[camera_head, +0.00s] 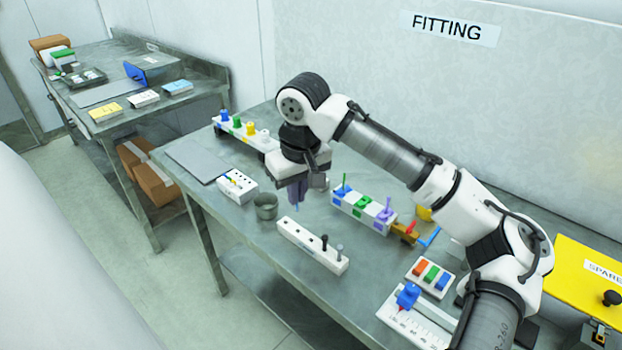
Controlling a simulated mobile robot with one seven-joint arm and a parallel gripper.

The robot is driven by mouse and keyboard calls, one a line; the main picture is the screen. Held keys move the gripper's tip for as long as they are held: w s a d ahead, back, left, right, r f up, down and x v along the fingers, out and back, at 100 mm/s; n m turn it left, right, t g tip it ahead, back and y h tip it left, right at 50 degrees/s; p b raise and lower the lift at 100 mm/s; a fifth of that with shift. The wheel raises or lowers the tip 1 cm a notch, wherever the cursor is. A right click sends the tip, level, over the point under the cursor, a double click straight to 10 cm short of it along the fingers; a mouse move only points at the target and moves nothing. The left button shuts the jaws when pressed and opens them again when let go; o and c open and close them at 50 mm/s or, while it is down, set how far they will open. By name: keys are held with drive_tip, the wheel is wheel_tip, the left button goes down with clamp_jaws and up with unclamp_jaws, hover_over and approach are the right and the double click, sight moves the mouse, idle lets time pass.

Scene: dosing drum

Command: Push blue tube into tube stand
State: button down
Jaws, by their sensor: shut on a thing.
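My gripper (297,196) points down above the middle of the bench. It is shut on a thin blue piece, which I take to be the blue tube (296,207); only its lower end shows below the fingers. A white bar with a row of holes (300,238) lies just below and in front of it in the picture, with two dark pegs at its right end. A white and lilac block (372,219) to the right carries blue, green and purple pieces, some with upright stems. I cannot tell for sure which of these is the tube stand. The held piece appears apart from both.
A grey cup (265,206) stands close left of the bar. A small white holed block (237,187) and a rack with coloured knobs (258,142) are farther left. A yellow-brown part (404,232) and a colour-block tray (430,277) lie right.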

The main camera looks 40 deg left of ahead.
sight(297, 210)
wheel_tip(297, 210, down, 4)
drive_tip(key=b, duration=0.4)
drive_tip(key=shift+s+f+b, duration=0.1)
drive_tip(key=shift+f+b, duration=0.1)
drive_tip(key=shift+b, duration=0.2)
drive_tip(key=shift+f, duration=0.45)
drive_tip(key=shift+d+p, duration=0.15)
drive_tip(key=shift+p, duration=0.65)
drive_tip(key=shift+f, duration=1.15)
idle(0.8)
drive_tip(key=c, duration=1.5)
unclamp_jaws()
